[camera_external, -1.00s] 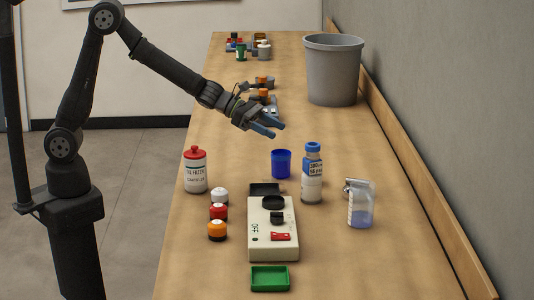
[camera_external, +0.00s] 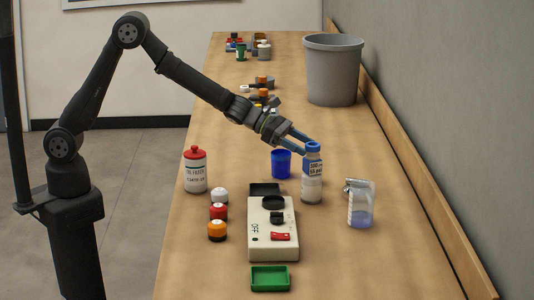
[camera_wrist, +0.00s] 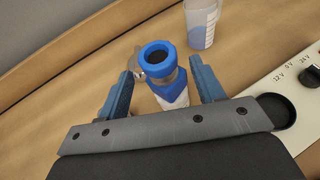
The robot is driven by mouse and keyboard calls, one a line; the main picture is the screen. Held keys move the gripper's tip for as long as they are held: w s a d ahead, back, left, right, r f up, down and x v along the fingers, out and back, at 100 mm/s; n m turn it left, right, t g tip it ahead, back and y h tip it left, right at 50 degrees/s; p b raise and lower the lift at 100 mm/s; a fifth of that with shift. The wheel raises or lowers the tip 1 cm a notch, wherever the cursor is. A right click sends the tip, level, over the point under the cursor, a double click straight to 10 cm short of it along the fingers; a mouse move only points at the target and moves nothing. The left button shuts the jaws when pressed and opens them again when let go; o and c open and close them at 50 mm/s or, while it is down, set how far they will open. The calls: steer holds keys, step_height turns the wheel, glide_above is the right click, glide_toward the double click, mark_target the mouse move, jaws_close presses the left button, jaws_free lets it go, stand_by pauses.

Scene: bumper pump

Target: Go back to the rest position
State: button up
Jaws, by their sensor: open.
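My gripper (camera_external: 302,144) is open, with blue fingers, and its tips are at the top of the blue-capped bottle (camera_external: 312,188). The bottle stands upright on the bench, with a blue and white label. In the wrist view the bottle's blue ring-shaped cap (camera_wrist: 158,56) shows between my two spread fingers (camera_wrist: 163,88), with a visible gap on each side. I cannot tell whether either finger touches it.
A blue cup (camera_external: 281,164) stands left of the bottle and a clear container of blue liquid (camera_external: 361,206) right of it. The pump box (camera_external: 262,238), green tray (camera_external: 270,279), red-capped bottle (camera_external: 195,172) and several small jars (camera_external: 218,212) stand nearby. A grey bin (camera_external: 333,72) stands behind.

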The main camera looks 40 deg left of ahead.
steer(key=shift+x, duration=1.15)
steer(key=shift+r, duration=0.6)
steer(key=shift+f, duration=0.15)
